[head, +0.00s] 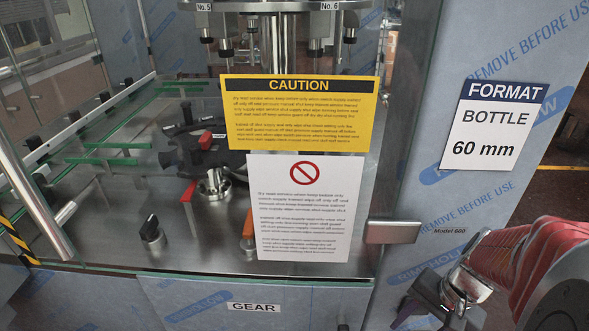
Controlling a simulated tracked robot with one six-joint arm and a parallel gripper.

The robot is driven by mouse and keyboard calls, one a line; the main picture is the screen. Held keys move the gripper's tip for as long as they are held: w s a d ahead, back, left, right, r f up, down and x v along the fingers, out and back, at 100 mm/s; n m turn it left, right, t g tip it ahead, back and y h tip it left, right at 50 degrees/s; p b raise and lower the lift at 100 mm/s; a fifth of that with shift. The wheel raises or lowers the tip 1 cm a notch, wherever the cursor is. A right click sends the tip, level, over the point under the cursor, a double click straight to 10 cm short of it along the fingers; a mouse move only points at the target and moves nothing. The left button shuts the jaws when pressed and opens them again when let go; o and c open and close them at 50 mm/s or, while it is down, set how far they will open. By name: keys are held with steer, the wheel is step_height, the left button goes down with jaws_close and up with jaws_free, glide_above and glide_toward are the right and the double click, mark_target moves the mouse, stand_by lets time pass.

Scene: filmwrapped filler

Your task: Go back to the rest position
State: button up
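My gripper (432,304) is at the bottom right, at the end of my arm with its red ribbed sleeve. It is dark and partly cut off by the lower edge of the picture. Its fingers do not show clearly enough to tell whether they are open or shut, and I see nothing held in it. It appears in front of the film-wrapped lower panel of the filling machine, below the metal handle (393,232) of the guard door. I cannot tell its distance from the panel.
A clear guard carries a yellow caution sign (304,112) and a white notice (303,210). Behind it are a dark star wheel (205,148), a black knob (151,230) and green-edged rails. A format sign (493,125) is on the film-wrapped column at right. Floor shows at far right.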

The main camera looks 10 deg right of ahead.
steer(key=w+a+r+n+t+h, duration=0.1)
steer(key=w+a+r+n+t, duration=0.1)
steer(key=a+r+n, duration=0.3)
steer(key=w+a+r+n+t+h, duration=0.1)
steer(key=w+a+r+n+t, duration=0.1)
steer(key=a+r+n, duration=0.4)
steer(key=a+r, duration=0.4)
steer(key=shift+a+r+t+h, duration=0.2)
steer(key=shift+r+t+h, duration=0.1)
steer(key=shift+r, duration=0.05)
steer(key=shift+w, duration=0.1)
